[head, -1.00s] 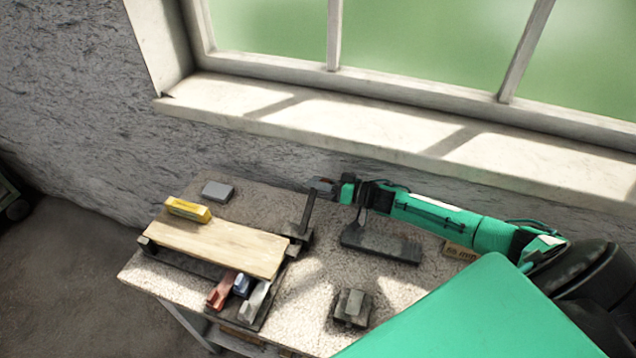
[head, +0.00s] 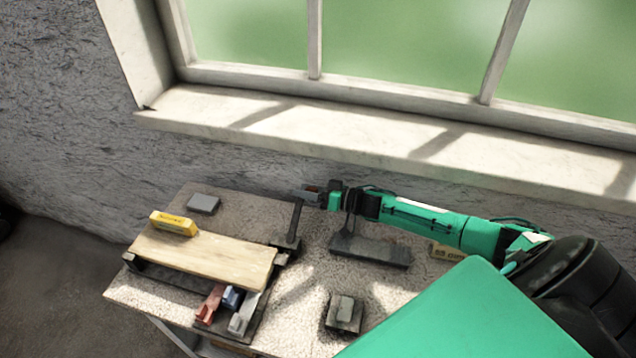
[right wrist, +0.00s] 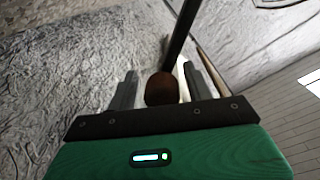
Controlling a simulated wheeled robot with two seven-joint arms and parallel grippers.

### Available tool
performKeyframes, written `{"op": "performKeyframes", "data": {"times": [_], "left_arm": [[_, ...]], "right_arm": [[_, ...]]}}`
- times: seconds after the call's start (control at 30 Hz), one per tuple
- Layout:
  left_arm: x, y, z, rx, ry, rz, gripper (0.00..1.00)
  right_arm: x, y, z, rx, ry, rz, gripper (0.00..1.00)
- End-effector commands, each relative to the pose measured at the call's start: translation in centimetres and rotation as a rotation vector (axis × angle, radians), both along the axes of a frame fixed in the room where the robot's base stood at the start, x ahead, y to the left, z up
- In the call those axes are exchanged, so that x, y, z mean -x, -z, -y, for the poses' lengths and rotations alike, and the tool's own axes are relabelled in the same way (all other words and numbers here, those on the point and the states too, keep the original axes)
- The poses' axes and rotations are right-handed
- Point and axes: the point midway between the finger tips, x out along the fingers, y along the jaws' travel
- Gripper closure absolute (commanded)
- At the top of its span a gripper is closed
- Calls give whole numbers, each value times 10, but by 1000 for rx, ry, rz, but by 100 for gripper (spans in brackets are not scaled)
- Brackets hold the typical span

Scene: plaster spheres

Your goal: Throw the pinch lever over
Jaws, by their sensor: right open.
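The pinch lever (head: 295,222) is a dark bar that stands up from a dark mount at the right end of a wooden board. In the right wrist view its shaft (right wrist: 183,32) ends in a round brown knob (right wrist: 162,90). My right gripper (head: 308,194) is at the top of the lever, its arm reaching in from the right. In the right wrist view the right gripper (right wrist: 160,88) is open, with a finger on each side of the knob and visible gaps. My left gripper is not in view.
The window sill (head: 350,135) runs behind.

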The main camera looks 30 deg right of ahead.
Motion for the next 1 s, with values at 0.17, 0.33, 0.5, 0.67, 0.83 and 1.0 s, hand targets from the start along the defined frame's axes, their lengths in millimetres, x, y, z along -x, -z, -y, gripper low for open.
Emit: {"op": "performKeyframes", "data": {"times": [0.17,0.33,0.5,0.67,0.83,1.0], "left_arm": [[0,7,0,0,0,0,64],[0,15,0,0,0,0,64],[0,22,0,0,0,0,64],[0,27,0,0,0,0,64],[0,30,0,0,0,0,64],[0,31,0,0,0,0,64]], "right_arm": [[16,3,13,2,0,-3,48],[40,3,34,3,0,-4,48],[63,1,52,2,0,-4,48],[82,0,69,2,1,-5,48],[96,-1,81,1,2,-5,48],[103,-3,86,0,1,-3,48]]}}
